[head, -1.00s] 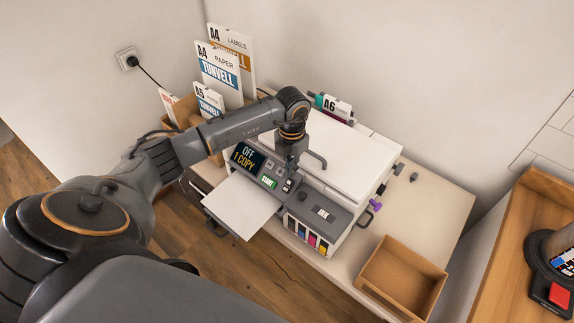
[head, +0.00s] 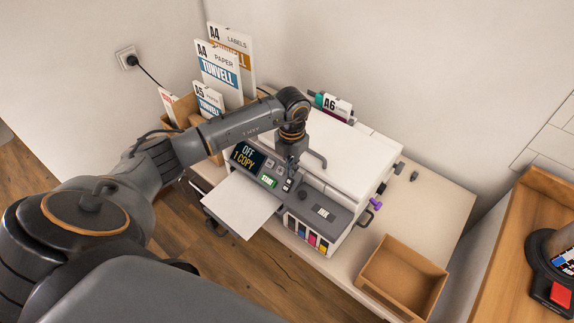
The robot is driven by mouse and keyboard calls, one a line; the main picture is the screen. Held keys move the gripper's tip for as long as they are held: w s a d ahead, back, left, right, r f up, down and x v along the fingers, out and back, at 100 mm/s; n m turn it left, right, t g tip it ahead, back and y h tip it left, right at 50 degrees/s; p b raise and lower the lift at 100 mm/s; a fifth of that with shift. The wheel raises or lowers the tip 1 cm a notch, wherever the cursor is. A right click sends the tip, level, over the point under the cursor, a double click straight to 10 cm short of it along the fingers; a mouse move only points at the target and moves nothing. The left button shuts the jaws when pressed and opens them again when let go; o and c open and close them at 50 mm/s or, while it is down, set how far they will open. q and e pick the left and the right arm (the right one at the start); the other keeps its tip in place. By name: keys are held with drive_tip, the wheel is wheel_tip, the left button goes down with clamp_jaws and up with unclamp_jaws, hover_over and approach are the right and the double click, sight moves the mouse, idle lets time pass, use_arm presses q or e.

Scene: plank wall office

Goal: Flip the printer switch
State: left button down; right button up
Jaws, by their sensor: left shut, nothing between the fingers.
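A white and grey printer (head: 345,165) stands on the table, with a dark display (head: 248,156) reading "OFF 1 COPY". Its front panel carries a green START button (head: 268,180) and a small light and dark switch-like part (head: 323,213). My left gripper (head: 288,185) is shut and empty. It points down over the panel just right of the START button. The gripper and wrist cover part of the panel there, and I cannot tell whether the tips touch it. My right gripper is not in view.
A paper sheet (head: 241,206) lies on the printer's front tray. Colored ink cartridges (head: 308,238) show at its front. An empty brown box (head: 402,277) stands at the right. Paper packs (head: 216,68) stand behind on the left. Bare tabletop (head: 432,205) lies right of the printer.

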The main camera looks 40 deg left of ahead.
use_arm(q)
drive_tip(key=shift+s+f+b, duration=0.1)
drive_tip(key=shift+f+b, duration=0.85)
drive_tip(key=shift+f, duration=0.2)
idle(0.9)
drive_tip(key=shift+r, duration=0.15)
wheel_tip(320, 180, up, 2)
drive_tip(key=shift+p, duration=0.85)
drive_tip(key=shift+r+p, duration=1.5)
drive_tip(key=shift+r, duration=0.95)
